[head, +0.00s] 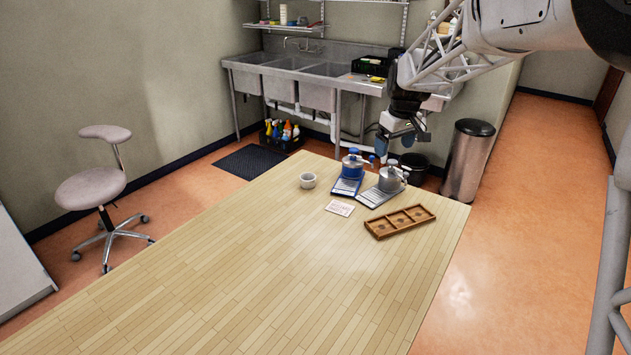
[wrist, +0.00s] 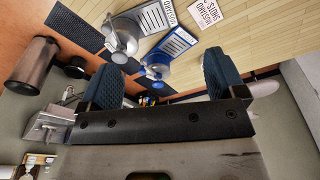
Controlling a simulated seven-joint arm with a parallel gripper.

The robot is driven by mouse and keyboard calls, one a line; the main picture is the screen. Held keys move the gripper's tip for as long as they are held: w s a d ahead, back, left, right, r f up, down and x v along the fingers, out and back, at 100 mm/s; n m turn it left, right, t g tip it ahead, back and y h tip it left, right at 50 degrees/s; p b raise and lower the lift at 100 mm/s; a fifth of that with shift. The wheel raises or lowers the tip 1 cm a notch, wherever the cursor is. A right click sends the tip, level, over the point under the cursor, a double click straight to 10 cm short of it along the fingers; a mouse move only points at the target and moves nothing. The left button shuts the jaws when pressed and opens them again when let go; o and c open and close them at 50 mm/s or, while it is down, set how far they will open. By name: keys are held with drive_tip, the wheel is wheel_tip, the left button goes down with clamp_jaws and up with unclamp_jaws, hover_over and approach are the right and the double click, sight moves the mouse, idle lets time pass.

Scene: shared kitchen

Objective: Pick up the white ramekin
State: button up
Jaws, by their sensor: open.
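The white ramekin (head: 307,181) stands upright on the wooden table near its far left edge, in the head view. I cannot make it out in the wrist view. My gripper (head: 402,142) is open and empty, raised above the far end of the table. It is to the right of the ramekin and well above it, close over the two lidded pots in the picture. In the wrist view my gripper's two dark blue fingers (wrist: 163,80) are spread wide with nothing held between them.
A printed card (head: 340,208) and a wooden three-compartment tray (head: 400,213) lie nearer. The table's (head: 230,275) near part is clear. A sink (head: 318,95) stands behind.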

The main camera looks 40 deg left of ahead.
drive_tip(key=w+a+f+n, duration=0.1)
drive_tip(key=a+f, duration=0.2)
drive_tip(key=a, duration=0.4)
drive_tip(key=w+a+f+n, duration=0.1)
drive_tip(key=a+f, duration=0.2)
drive_tip(key=a, duration=0.4)
drive_tip(key=n, duration=0.3)
approach(308, 178)
drive_tip(key=shift+s+d+f+g, duration=0.3)
drive_tip(key=shift+s+d+g, duration=0.1)
drive_tip(key=shift+s+d, duration=0.15)
drive_tip(key=shift+a+f, duration=0.1)
drive_tip(key=shift+f, duration=1.2)
drive_tip(key=shift+a+f, duration=0.2)
drive_tip(key=shift+f, duration=1.1)
drive_tip(key=shift+a+f, duration=0.15)
drive_tip(key=shift+f, duration=1.1)
drive_tip(key=shift+c, duration=0.3)
drive_tip(key=c, duration=1)
